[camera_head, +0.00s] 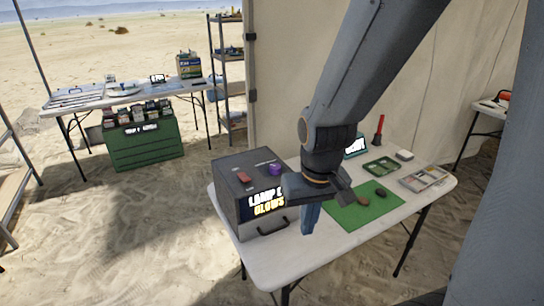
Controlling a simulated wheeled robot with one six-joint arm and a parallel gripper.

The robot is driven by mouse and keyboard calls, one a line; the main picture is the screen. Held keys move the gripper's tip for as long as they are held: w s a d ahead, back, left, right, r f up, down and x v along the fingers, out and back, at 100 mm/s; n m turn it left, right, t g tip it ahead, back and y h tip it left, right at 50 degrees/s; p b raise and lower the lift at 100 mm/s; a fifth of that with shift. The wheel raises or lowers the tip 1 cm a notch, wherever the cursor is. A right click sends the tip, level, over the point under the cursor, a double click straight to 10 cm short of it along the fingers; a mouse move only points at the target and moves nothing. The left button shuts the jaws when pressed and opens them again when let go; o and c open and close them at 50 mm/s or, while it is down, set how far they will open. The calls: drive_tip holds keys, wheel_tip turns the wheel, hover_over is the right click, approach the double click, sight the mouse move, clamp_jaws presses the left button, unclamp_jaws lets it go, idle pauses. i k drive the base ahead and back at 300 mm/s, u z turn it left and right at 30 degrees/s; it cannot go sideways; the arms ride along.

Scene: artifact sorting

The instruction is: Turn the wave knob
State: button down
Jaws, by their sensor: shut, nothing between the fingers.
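A grey box device (232,200) stands at the left end of the near white table. A purple knob (275,169) sits on its top, toward the right side; it is likely the wave knob, though I see no readable label on it. A red switch (243,177) is on the top to its left. A lit display (266,203) on the front reads "LAMP C GLOWS", with its right end hidden by my gripper. My gripper (310,219) points down, shut and empty, in front of the box's right side in the picture. It appears apart from the knob.
The near table (345,235) also holds a green mat (345,217) with small dark and brown pieces, a green tray (382,166) and a clear-lidded case (424,179). A second table (130,97) and a green crate (145,150) stand far left. Sand is open between the tables.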

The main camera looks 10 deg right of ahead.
sight(274, 169)
drive_tip(key=i, duration=0.15)
drive_tip(key=z, duration=0.95)
drive_tip(key=k, duration=0.8)
drive_tip(key=u, duration=0.65)
drive_tip(key=i, duration=1)
drive_tip(key=u, duration=0.05)
